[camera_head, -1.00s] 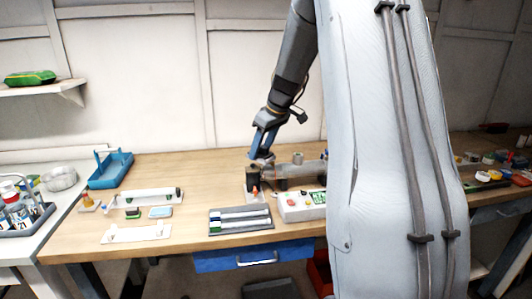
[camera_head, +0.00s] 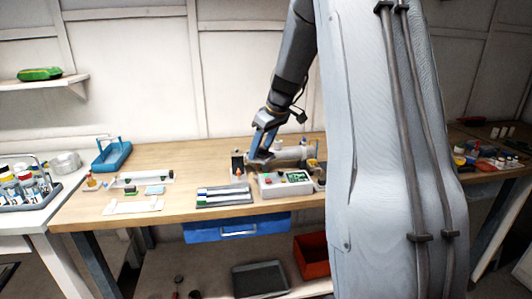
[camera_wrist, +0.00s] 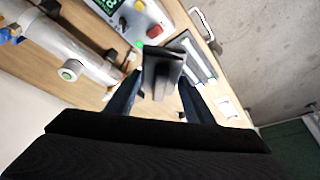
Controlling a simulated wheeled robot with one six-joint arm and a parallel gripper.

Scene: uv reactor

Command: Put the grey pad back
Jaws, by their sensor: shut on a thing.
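My gripper (camera_head: 262,155) is over the back middle of the bench, and its blue fingers point down. In the wrist view my gripper (camera_wrist: 155,98) is shut on a dark grey, flat-sided piece (camera_wrist: 162,68), which looks like the grey pad. It stands out past the fingertips.
A control box (camera_head: 286,187) with a green display stands in front of the cylinder. A dark block (camera_head: 238,165) is left of my gripper. A grey rack with white bars (camera_head: 224,204), white holders (camera_head: 132,208) and a blue caddy (camera_head: 112,158) are further left. A red bin (camera_head: 311,258) sits below.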

